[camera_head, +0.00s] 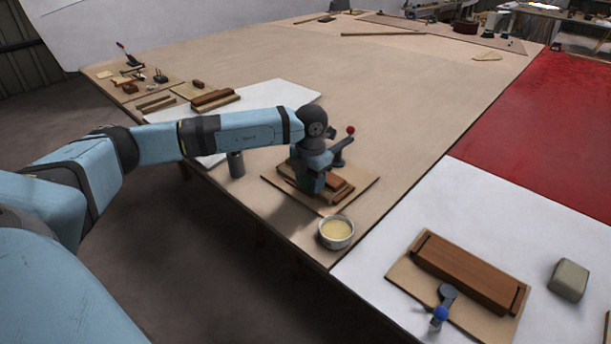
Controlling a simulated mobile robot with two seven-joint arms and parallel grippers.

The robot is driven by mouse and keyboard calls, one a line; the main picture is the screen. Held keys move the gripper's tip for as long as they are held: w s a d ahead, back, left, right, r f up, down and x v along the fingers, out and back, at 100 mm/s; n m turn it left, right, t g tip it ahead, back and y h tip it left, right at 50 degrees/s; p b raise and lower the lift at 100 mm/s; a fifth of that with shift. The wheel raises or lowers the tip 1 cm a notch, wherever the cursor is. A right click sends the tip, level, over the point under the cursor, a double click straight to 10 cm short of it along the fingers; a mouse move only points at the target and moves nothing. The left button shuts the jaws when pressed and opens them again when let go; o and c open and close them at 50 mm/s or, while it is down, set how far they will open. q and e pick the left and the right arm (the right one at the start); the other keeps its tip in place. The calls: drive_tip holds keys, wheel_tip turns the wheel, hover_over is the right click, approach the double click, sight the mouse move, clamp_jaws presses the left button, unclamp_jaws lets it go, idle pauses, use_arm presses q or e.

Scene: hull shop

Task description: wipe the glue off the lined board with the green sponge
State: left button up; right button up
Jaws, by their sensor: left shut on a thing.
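My left gripper (309,178) comes in from the left and points down over a light board (345,199) with brown wooden pieces on it. It is shut on a dark green thing (303,181), which looks like the green sponge and is mostly hidden by the gripper. I cannot tell whether it touches the board. Lines or glue on this board are too small or hidden to make out. A round bowl (336,233) with pale yellow contents stands just in front of the board. My right gripper is not in view.
A red-knobbed clamp (342,147) stands right behind the gripper. At the lower right are another board (403,272) with a brown block and blue-knobbed clamp (441,312), and a grey-green block (569,280). Wood pieces (215,99) lie at the left. The table's middle (330,75) is clear.

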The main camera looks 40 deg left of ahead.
use_arm(q)
drive_tip(key=shift+s+d+f+p, duration=0.1)
drive_tip(key=shift+s+d+p, duration=0.1)
drive_tip(key=shift+d, duration=1)
drive_tip(key=shift+s+d+f+p, duration=0.1)
drive_tip(key=shift+d+p, duration=0.05)
drive_tip(key=shift+d, duration=1.05)
drive_tip(key=shift+w+a+r, duration=0.1)
drive_tip(key=shift+w+a, duration=0.1)
drive_tip(key=shift+a, duration=2.2)
drive_tip(key=shift+w+a, duration=0.15)
drive_tip(key=shift+a, duration=0.9)
drive_tip(key=shift+d+r+p, duration=0.1)
drive_tip(key=shift+d+p, duration=0.35)
drive_tip(key=shift+d, duration=1.7)
drive_tip(key=shift+s+d, duration=0.15)
drive_tip(key=shift+d, duration=0.5)
drive_tip(key=shift+s+d, duration=0.15)
drive_tip(key=shift+d, duration=0.5)
drive_tip(key=shift+w+a, duration=0.15)
drive_tip(key=shift+a, duration=1.45)
drive_tip(key=shift+w+a+f, duration=0.1)
drive_tip(key=shift+a, duration=0.85)
drive_tip(key=shift+w+a+f, duration=0.1)
drive_tip(key=shift+a, duration=0.8)
drive_tip(key=shift+r, duration=0.15)
